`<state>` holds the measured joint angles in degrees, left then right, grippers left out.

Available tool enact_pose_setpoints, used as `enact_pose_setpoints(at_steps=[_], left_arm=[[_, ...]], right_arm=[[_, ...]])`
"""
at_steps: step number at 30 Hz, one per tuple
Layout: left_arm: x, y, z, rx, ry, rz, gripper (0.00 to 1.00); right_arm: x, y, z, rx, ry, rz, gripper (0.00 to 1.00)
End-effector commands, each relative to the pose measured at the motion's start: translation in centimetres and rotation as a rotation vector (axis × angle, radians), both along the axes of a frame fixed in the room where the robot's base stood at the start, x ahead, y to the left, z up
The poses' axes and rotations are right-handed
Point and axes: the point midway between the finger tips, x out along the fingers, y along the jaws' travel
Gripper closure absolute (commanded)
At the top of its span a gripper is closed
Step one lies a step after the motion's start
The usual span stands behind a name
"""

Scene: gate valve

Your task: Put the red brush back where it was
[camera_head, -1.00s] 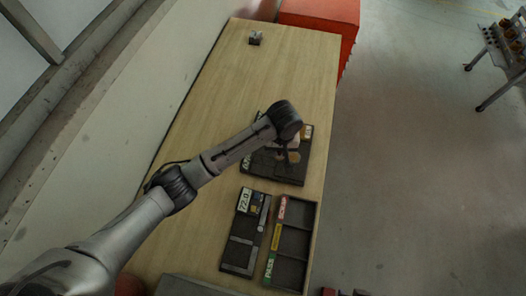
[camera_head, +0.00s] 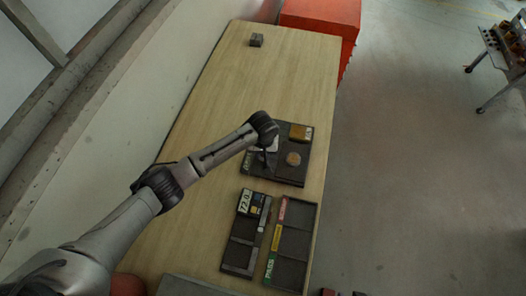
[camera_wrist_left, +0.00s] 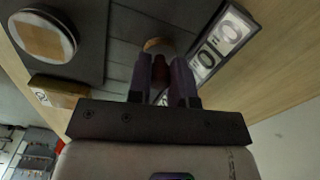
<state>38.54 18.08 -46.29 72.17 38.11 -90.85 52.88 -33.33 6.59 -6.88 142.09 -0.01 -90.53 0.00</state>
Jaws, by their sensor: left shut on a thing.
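My left gripper (camera_head: 265,160) is over the left part of a dark tray (camera_head: 290,179) on the wooden table. In the left wrist view the gripper (camera_wrist_left: 163,72) is shut on a narrow dark red thing, the red brush (camera_wrist_left: 160,69), between its fingers. A tan end (camera_wrist_left: 157,45) shows just beyond the fingertips, probably the brush's tip. The brush cannot be made out in the head view, and its contact with the tray cannot be told. My right gripper is not in view.
The tray bears a round copper-coloured disc (camera_head: 293,159) and a brown block (camera_head: 300,132). White printed labels (camera_wrist_left: 224,38) lie beside the brush. In front are a display tray (camera_head: 240,257) and a compartment tray (camera_head: 291,243) with coloured labels. A small grey block (camera_head: 256,40) stands at the far end.

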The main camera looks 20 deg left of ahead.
Motion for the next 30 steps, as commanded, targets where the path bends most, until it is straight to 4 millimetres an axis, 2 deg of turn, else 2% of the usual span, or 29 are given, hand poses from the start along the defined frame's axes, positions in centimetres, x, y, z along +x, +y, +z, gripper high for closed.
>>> enact_pose_setpoints(at_steps=[11,12,19,26,30], left_arm=[[-0.02,-0.06,-0.29,0.0,0.001,-0.001,1.0],[-0.01,-0.06,-0.31,0.0,0.001,-0.001,0.78],[-0.01,-0.03,-0.29,0.0,0.0,-0.001,0.56],[0.0,-0.02,-0.27,0.0,0.0,0.0,0.54],[0.04,-0.02,0.42,-0.001,-0.001,-0.001,0.54]], right_arm=[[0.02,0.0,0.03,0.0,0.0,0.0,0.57],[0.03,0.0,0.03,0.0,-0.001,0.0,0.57],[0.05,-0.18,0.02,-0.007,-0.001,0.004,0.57],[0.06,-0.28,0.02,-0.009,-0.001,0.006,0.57],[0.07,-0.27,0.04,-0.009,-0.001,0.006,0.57]])
